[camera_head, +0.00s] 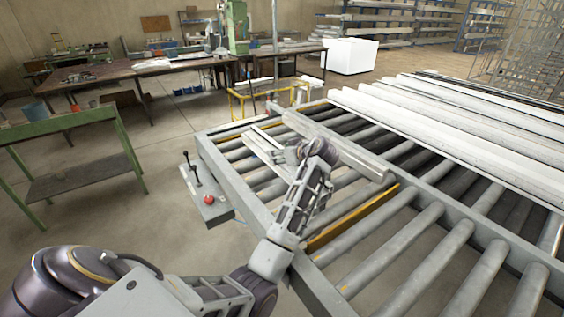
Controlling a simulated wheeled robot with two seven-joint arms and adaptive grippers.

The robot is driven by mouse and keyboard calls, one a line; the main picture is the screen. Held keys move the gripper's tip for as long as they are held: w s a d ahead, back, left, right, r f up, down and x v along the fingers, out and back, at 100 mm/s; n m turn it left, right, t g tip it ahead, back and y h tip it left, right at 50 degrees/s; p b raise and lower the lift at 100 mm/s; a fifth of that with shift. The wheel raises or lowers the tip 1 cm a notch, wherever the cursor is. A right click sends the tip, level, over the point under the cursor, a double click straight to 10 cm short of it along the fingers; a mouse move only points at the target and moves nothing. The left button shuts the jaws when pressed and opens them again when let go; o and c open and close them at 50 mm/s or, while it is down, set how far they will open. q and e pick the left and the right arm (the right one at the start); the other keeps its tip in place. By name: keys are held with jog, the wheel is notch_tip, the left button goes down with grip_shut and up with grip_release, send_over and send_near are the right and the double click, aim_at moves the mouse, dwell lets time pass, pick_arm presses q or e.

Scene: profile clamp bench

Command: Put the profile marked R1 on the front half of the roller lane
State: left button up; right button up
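My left gripper (283,155) is over the far part of the roller lane (232,178), at a light, narrow profile (262,148) lying there. The wrist and small size hide the fingertips, so I cannot tell whether they are open, shut or touching it. A longer grey profile (345,148) lies just right of the gripper, running from the far end toward the yellow bar. I cannot read an R1 mark on either profile. My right gripper is not in view.
Several long white profiles (450,120) lie at the right. A control box with a red button (208,200) and lever (190,168) sits at the lane's left edge. A yellow bar (350,218) crosses the lane. Near rollers (405,240) are bare. A green table (70,122) stands left.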

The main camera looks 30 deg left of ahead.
pick_arm(q)
jog(key=shift+f+p, duration=0.35)
jog(key=shift+f, duration=1.3)
jog(key=shift+f, duration=0.1)
jog(key=o, duration=1.5)
jog(key=shift+s+d+r, duration=0.2)
jog(key=shift+d+r, duration=0.1)
jog(key=shift+d, duration=0.25)
jog(key=b+v, duration=0.2)
jog(key=v, duration=0.7)
jog(key=shift+s+d, duration=0.1)
jog(key=shift+v, duration=0.85)
